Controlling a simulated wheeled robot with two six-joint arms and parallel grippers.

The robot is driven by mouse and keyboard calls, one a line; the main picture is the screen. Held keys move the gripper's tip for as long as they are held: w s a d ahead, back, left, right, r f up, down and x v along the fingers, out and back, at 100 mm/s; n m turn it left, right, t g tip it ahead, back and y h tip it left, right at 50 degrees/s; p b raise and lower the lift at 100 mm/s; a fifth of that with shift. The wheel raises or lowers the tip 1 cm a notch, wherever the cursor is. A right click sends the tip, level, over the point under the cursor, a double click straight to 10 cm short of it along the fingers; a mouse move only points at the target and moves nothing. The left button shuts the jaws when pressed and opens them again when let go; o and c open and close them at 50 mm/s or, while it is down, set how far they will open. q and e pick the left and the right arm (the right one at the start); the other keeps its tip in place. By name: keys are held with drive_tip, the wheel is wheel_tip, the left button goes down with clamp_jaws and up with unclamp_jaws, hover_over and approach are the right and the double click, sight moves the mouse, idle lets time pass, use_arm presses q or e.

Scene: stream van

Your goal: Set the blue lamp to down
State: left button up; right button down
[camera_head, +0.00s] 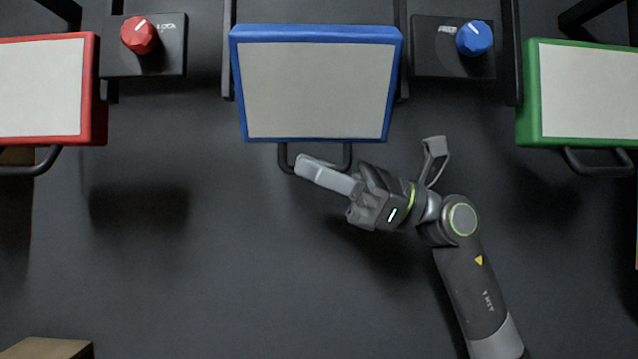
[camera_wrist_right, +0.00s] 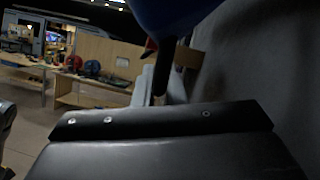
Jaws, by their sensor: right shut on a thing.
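The blue lamp (camera_head: 316,88) is a pale panel in a blue frame at the top middle of the head view. A dark handle (camera_head: 347,155) hangs from its lower edge. My right gripper (camera_head: 303,167) reaches in from the lower right and is shut on the handle near its left side. In the right wrist view, the blue frame (camera_wrist_right: 175,12) shows at the top, with a dark bar of the handle (camera_wrist_right: 162,75) running down to my gripper's fingers. The fingers partly hide the handle. My left gripper is in neither view.
A red-framed lamp (camera_head: 95,90) is at the left and a green-framed lamp (camera_head: 530,95) at the right. A red knob (camera_head: 139,36) and a blue knob (camera_head: 474,38) sit on dark boxes between the lamps. The dark area below the lamps is mostly clear.

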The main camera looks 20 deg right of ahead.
drive_tip(key=shift+w+d+r, duration=0.1)
drive_tip(key=shift+w+r, duration=0.1)
drive_tip(key=shift+w, duration=0.1)
idle(0.4)
drive_tip(key=c, duration=1.5)
unclamp_jaws()
drive_tip(key=shift+w, duration=0.15)
drive_tip(key=shift+d+f+b, duration=0.3)
drive_tip(key=shift+d+b, duration=0.05)
drive_tip(key=shift+d, duration=0.1)
drive_tip(key=b+v, duration=0.6)
drive_tip(key=v, duration=1)
drive_tip(key=shift+s+d+b, duration=0.2)
drive_tip(key=shift+s+b, duration=0.05)
drive_tip(key=shift+b, duration=0.15)
